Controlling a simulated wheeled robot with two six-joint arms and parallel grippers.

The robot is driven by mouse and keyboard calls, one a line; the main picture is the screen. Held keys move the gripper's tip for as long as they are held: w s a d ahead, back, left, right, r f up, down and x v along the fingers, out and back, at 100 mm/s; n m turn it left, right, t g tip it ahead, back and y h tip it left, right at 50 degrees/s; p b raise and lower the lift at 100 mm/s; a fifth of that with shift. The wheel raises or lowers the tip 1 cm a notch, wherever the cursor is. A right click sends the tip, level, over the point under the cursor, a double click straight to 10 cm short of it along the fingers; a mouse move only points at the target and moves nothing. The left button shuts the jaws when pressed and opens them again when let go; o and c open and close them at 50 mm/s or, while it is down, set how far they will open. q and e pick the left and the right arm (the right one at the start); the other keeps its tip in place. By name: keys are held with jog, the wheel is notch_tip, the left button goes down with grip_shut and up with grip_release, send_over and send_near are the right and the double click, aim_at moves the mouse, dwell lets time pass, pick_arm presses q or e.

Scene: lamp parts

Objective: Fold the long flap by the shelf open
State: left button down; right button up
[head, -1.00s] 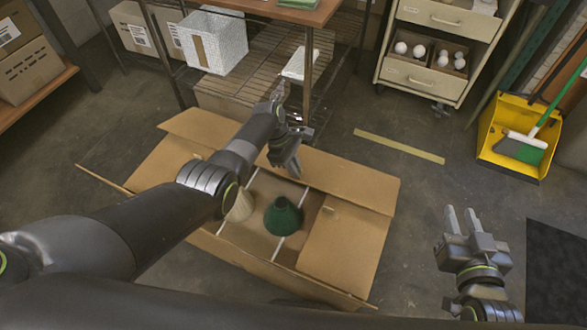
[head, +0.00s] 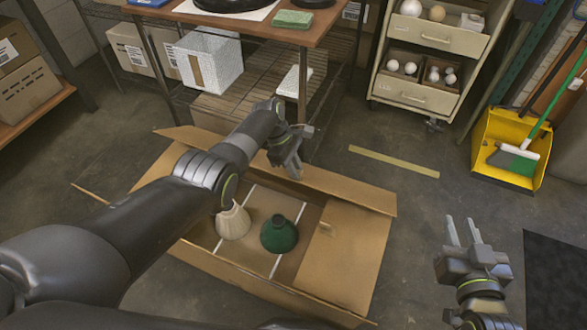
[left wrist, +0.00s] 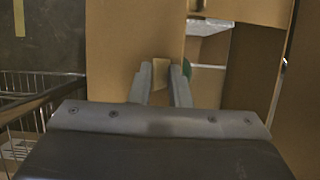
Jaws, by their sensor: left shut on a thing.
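An open cardboard box (head: 258,272) stands on the floor. Its long flap by the shelf (head: 345,192) runs along the far side and shows as a narrow, steeply angled band. My left gripper (head: 294,172) is at this flap, near the middle of its length. In the left wrist view my left gripper (left wrist: 160,92) is shut on a small tan tab (left wrist: 160,72) in front of a brown cardboard panel (left wrist: 130,45). My forearm hides part of the box's left side. My right gripper (head: 463,232) is open and empty, right of the box.
A cream shade (head: 233,222) and a green shade (head: 279,235) stand inside the box between white dividers. A wire shelf (head: 265,75) under a wooden table (head: 270,36) is just beyond the flap. A drawer cart (head: 415,92) and yellow dustpan (head: 508,150) are at right.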

pick_arm(q)
jog(key=shift+w+d+t, duration=0.15)
jog(key=shift+w+t, duration=0.15)
jog(key=shift+w, duration=0.1)
pick_arm(e)
jog(key=shift+f, duration=0.1)
pick_arm(q)
jog(key=c, duration=1.8)
grip_release()
jog(key=shift+o, duration=0.9)
jog(key=shift+w+d+f, duration=0.15)
jog(key=shift+w+f, duration=0.05)
jog(key=shift+f, duration=0.15)
jog(key=shift+s+r, duration=0.1)
jog(key=shift+r, duration=0.05)
pick_arm(e)
jog(key=shift+w+d+f, duration=0.1)
jog(key=shift+w, duration=0.1)
jog(key=shift+f, duration=0.1)
